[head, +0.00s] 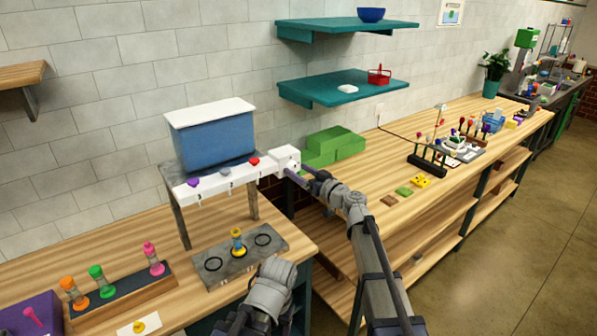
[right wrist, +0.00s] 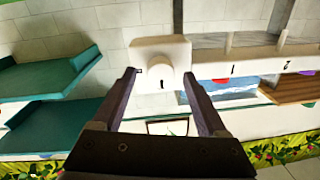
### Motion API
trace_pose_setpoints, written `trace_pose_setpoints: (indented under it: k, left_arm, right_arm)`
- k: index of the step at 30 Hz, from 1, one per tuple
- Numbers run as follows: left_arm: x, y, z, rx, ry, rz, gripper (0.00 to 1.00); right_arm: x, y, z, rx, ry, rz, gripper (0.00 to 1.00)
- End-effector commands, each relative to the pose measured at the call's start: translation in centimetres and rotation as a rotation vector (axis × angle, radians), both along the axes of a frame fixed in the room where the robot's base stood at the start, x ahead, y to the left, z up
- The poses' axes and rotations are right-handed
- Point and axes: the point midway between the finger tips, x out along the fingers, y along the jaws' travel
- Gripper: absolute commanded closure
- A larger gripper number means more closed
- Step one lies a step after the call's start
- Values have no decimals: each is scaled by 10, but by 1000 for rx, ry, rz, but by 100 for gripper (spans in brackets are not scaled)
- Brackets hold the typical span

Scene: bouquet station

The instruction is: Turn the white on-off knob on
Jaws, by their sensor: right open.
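The white on-off knob (right wrist: 159,78) is round, with a short dark mark on its face, and sits on a white box. In the head view that box (head: 286,157) is at the right end of the white dispenser rail. My right gripper (right wrist: 159,88) is open, its two purple fingers on either side of the knob in the picture. Whether they touch it I cannot tell. In the head view the right gripper (head: 297,177) is at the box's front and partly hides the knob. My left gripper is not in view; only grey arm links show at the bottom.
A blue tank (head: 215,139) with a white lid stands above the rail. A grey plate (head: 215,276) below carries a yellow-capped vial (head: 238,243). Green blocks (head: 330,147) stand right of the box.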

Motion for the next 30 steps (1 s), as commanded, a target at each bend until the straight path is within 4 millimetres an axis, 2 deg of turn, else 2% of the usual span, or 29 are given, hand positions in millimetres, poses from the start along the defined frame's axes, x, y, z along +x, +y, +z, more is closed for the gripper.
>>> trace_pose_setpoints:
  k: [9, 27, 30]
  left_arm:
    - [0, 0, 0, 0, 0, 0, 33]
    - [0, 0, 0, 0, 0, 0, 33]
    - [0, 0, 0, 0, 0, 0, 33]
  right_arm:
    - [3, 3, 0, 0, 0, 0, 27]
    - [3, 3, 0, 0, 0, 0, 94]
    - [3, 3, 0, 0, 0, 0, 100]
